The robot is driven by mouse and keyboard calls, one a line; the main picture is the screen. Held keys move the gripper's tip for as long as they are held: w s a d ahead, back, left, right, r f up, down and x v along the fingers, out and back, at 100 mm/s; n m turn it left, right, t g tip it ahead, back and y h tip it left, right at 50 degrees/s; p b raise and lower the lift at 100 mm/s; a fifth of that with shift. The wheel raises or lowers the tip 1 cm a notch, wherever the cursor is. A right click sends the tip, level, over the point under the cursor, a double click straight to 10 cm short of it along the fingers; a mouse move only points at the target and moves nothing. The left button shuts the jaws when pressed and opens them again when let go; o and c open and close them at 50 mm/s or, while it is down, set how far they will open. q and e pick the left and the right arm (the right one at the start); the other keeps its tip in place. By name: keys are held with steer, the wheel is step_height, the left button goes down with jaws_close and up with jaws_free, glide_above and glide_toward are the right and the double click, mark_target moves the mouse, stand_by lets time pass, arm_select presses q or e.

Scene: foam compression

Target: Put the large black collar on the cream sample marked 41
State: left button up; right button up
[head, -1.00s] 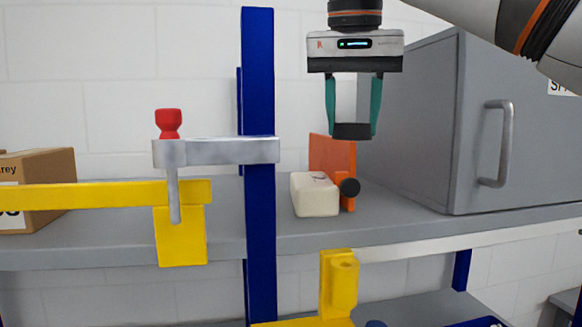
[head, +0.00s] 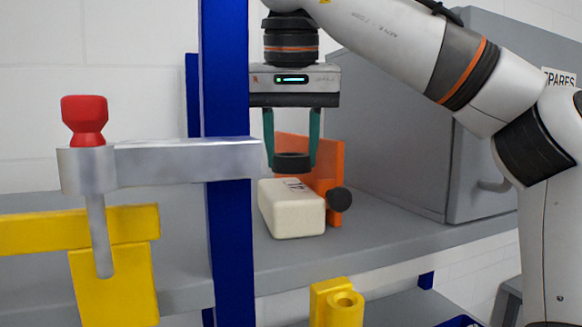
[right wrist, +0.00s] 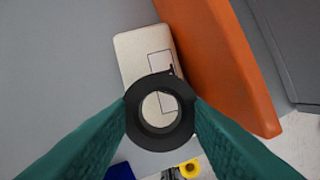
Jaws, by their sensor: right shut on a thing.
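The cream sample (head: 291,210) is a pale block with rounded edges on the grey shelf. Dark marks show on its top, too small to read surely; its top also shows in the right wrist view (right wrist: 136,48) with a printed outline. My right gripper (head: 292,158) is shut on the black collar (head: 292,166), a thick ring held level between its teal fingers. The collar appears just above the sample, apart from it. In the right wrist view the ring (right wrist: 137,100) covers the sample's near part, and cream shows through its hole. My left gripper is not in view.
An orange plate (head: 327,165) with a black knob (head: 339,200) stands close along the sample's right side. A grey cabinet (head: 400,120) is behind on the right. A blue post (head: 226,90) and a grey clamp arm with a red knob (head: 85,118) stand in front on the left.

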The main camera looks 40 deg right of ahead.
steer(key=shift+a+f, duration=0.1)
steer(key=shift+f, duration=1.15)
steer(key=shift+s+f, duration=0.1)
steer(key=shift+s, duration=0.1)
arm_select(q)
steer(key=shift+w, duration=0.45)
arm_select(e)
steer(key=o, duration=1)
steer(key=shift+f, duration=0.1)
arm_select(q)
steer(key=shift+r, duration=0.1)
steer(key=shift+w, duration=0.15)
arm_select(e)
steer(key=v, duration=0.7)
steer(key=shift+s+r, duration=0.1)
steer(key=shift+r, duration=0.25)
